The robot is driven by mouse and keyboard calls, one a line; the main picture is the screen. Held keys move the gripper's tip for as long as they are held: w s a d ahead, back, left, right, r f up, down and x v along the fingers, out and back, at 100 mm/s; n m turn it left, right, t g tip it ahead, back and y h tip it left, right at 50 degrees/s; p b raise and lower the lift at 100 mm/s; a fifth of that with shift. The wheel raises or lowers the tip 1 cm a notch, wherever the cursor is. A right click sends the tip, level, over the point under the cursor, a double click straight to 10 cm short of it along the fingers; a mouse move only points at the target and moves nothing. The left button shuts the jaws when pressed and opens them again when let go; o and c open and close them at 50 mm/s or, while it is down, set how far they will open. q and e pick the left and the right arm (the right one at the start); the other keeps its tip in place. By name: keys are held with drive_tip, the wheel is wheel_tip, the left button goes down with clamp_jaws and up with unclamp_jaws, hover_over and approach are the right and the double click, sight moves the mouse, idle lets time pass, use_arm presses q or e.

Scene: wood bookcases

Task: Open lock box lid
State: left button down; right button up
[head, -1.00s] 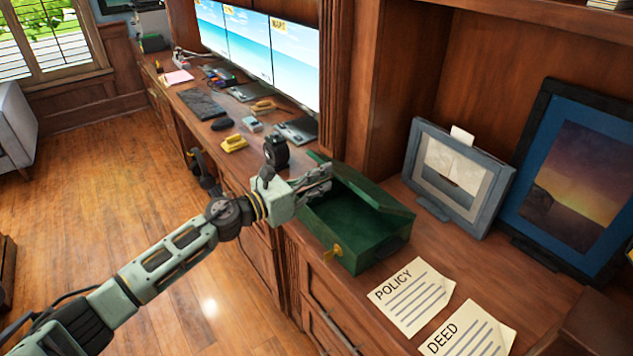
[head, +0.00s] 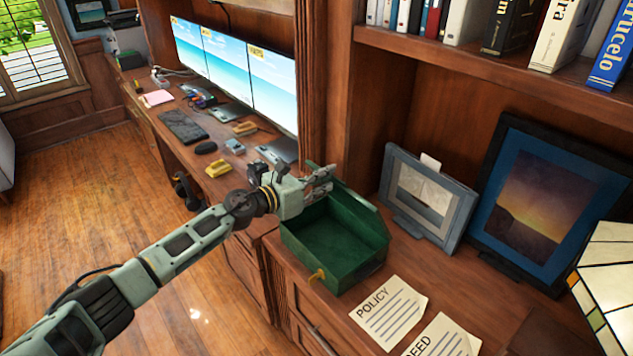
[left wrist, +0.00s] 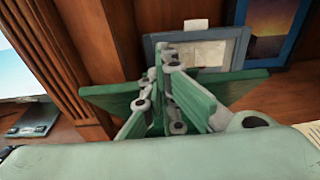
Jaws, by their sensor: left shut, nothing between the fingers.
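The green lock box (head: 332,246) stands on the wooden counter, with its empty-looking inside exposed. Its lid (head: 357,207) is raised, standing steeply at the back edge. A yellow key-like piece (head: 317,274) is at the front of the box. My left gripper (head: 324,181) is shut and empty at the left end of the lid, above the box's rear left corner. In the left wrist view, the fingers (left wrist: 166,68) are in front of the lid (left wrist: 236,82); I cannot tell whether they touch it. My right gripper is not in view.
Papers marked POLICY (head: 389,312) and DEED (head: 440,341) lie right of the box. A grey picture frame (head: 428,198) and a blue-matted picture (head: 545,205) stand behind. Monitors (head: 235,75) and desk items are at the left. A stained-glass lamp (head: 608,285) is at far right.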

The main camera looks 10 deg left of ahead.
use_arm(q)
drive_tip(key=shift+w+d+r, duration=0.4)
drive_tip(key=shift+w+d, duration=0.1)
drive_tip(key=shift+w, duration=0.15)
drive_tip(key=shift+w+d+r, duration=0.4)
drive_tip(key=shift+w+d, duration=0.1)
drive_tip(key=shift+w, duration=0.15)
drive_tip(key=shift+w+d+r, duration=0.4)
drive_tip(key=shift+w+d, duration=0.1)
drive_tip(key=shift+w, duration=0.15)
